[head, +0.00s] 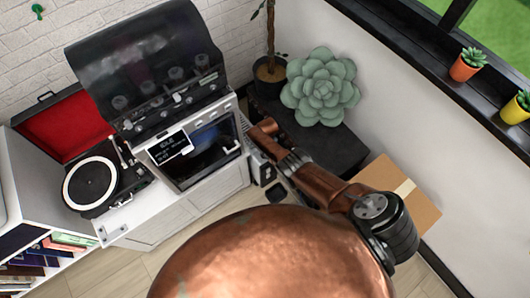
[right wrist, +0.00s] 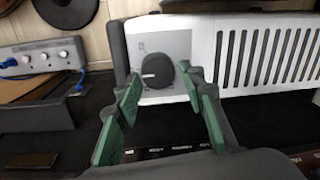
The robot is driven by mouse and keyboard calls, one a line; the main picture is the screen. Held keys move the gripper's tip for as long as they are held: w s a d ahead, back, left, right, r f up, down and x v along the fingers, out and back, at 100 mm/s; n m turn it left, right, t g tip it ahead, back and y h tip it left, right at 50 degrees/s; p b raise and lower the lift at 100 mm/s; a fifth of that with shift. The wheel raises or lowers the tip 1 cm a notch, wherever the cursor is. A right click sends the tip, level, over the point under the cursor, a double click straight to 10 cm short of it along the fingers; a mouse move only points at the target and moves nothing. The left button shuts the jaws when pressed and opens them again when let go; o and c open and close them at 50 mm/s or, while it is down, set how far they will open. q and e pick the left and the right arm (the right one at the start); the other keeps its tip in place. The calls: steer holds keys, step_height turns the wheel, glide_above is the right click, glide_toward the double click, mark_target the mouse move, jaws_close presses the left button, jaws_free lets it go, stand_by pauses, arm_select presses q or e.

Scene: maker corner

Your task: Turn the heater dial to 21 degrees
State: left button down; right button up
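The heater is a white body with a slotted grille (right wrist: 268,52) in the right wrist view. Its grey panel carries a round black dial (right wrist: 157,70) with a small pale mark toward its left side. The degree markings are too small to read. My right gripper (right wrist: 162,80) is open, its green-padded fingers on either side of the dial in the picture. I see no clear contact with the dial. In the head view my copper right arm reaches to the area right of the white cabinet, and the dial cannot be made out there. My left gripper is not in view.
A silver box with knobs and blue plugs (right wrist: 40,57) stands left of the heater. In the head view, a white cabinet (head: 185,212) bears a turntable (head: 92,186) and an open-lidded machine (head: 150,70). A succulent (head: 320,88) and a cardboard box (head: 405,190) lie near the right wall.

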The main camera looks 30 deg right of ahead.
steer(key=shift+o, duration=1)
steer(key=shift+s+a, duration=0.1)
steer(key=shift+a, duration=0.1)
steer(key=shift+a+r, duration=0.1)
steer(key=shift+r, duration=0.3)
steer(key=shift+s+r, duration=0.1)
steer(key=shift+r, duration=0.6)
step_height(320, 180, up, 10)
steer(key=shift+s+d+f, duration=0.15)
steer(key=shift+s+d, duration=0.1)
steer(key=shift+d, duration=0.1)
